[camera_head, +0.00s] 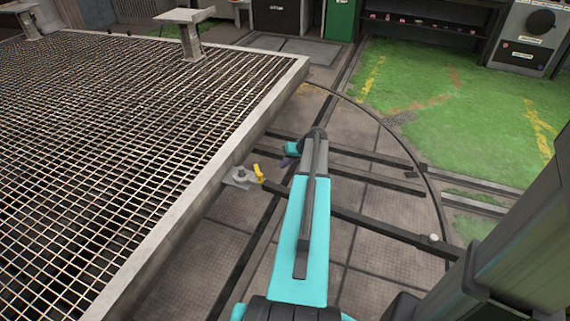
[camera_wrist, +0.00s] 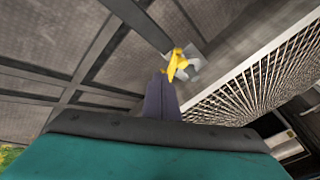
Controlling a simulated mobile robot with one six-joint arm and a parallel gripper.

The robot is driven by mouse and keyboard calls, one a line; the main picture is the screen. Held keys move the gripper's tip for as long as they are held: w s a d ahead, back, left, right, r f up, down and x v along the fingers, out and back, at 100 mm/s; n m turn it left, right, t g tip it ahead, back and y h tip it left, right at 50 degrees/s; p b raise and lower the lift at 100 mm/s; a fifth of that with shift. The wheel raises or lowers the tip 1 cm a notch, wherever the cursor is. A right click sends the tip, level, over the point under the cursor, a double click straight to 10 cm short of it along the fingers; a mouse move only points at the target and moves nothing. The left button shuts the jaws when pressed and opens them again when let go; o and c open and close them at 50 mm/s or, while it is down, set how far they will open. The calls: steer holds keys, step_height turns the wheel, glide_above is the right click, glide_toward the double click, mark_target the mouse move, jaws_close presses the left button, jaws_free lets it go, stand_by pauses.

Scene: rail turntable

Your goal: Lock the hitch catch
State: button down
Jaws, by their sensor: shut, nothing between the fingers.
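The yellow hitch catch (camera_head: 258,172) stands on the grey hitch (camera_head: 239,178) at the near edge of the mesh-topped wagon. In the wrist view the yellow catch (camera_wrist: 177,63) shows just beyond my fingertips, with the pale grey hitch (camera_wrist: 190,60) around it. My gripper (camera_wrist: 161,78) is shut and empty, its dark purple fingers pointing at the catch. It overlaps the catch's lower edge in that view; I cannot tell whether they touch. In the head view my gripper (camera_head: 286,161) is partly hidden behind my arm, just right of the catch.
The mesh wagon deck (camera_head: 120,130) fills the left, with its raised metal rim beside the hitch. Dark rails (camera_head: 370,228) cross the turntable floor, bounded by a curved ring rail (camera_head: 403,143). The green floor (camera_head: 450,110) at upper right is mostly clear.

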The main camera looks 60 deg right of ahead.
steer(key=x, duration=0.3)
steer(key=a+b+x, duration=0.1)
steer(key=x, duration=0.1)
steer(key=w+x, duration=0.1)
steer(key=x, duration=0.2)
steer(key=shift+w+a+r, duration=0.1)
steer(key=shift+w+a, duration=0.05)
steer(key=shift+a, duration=0.05)
steer(key=shift+w+a, duration=0.55)
steer(key=shift+w, duration=0.15)
steer(key=shift+s, duration=0.15)
